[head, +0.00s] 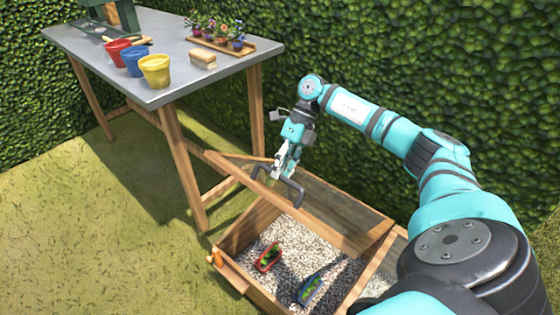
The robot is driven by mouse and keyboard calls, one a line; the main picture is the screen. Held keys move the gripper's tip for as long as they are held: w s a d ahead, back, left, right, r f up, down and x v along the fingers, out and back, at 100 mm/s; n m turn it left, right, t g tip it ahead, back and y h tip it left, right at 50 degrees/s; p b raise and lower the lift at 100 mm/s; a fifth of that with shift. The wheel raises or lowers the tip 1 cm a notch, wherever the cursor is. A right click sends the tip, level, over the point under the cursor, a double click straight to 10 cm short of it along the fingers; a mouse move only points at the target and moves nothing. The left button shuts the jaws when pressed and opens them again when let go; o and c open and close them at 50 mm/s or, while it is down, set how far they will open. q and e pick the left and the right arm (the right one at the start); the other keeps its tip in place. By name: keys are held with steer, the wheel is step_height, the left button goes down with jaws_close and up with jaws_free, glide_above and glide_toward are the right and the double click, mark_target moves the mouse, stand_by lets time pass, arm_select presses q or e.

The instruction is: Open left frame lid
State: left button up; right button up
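The left frame lid (333,226) is a wooden-edged glazed panel. It is tilted up, with its front edge well above the wooden frame box (258,291), so the gravel inside shows. A dark looped handle (297,191) sits on the lid's front rail. My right gripper (281,172) is at the handle's bar, with its fingers closed around it as far as I can see; the contact itself is small. Part of a second frame section (380,284) shows at the right, mostly hidden by my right arm. My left gripper is not in view.
Inside the box, a red planter (268,258) and a blue planter (311,289) lie on gravel. An orange item (217,257) is at its front left corner. A grey table (190,78) with pots and flowers stands behind left. A hedge (420,60) is behind; the left grass is clear.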

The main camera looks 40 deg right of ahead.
steer(key=o, duration=0.5)
steer(key=shift+d+f, duration=0.3)
steer(key=shift+d, duration=0.05)
steer(key=shift+c, duration=0.2)
steer(key=shift+a+r, duration=0.1)
steer(key=shift+r, duration=0.2)
steer(key=v, duration=1.1)
steer(key=shift+d+r, duration=0.15)
steer(key=shift+d, duration=0.15)
